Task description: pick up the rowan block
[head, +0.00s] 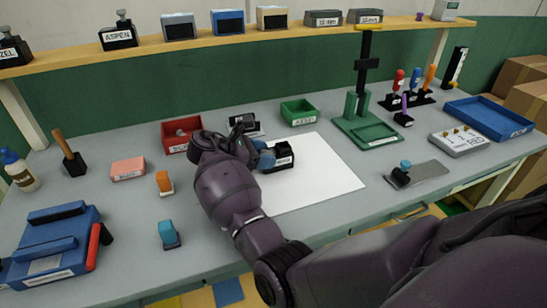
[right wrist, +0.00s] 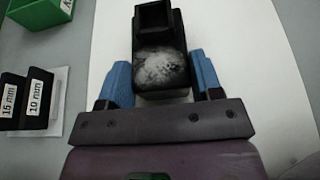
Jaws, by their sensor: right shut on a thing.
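My right gripper (head: 267,157) is over the white sheet and shut on a black block (head: 283,157) with a white label. The label is too small to read; the block's colour and label match the shelf blocks marked ASPEN and HAZEL, so I take it as the rowan block. In the right wrist view the block (right wrist: 160,68) sits between my gripper's two blue fingers (right wrist: 162,84). Its near end is speckled grey-white, and a raised hollow black part stands at its far end. I cannot tell whether it touches the sheet. My left gripper is not in view.
The white sheet (head: 325,180) leaves free room around the block. A green tray (head: 298,112) and black gauge blocks (right wrist: 38,102) lie close by. A red bin (head: 180,135) stands left, a green stand (head: 365,130) right. A shelf (head: 250,38) spans the back.

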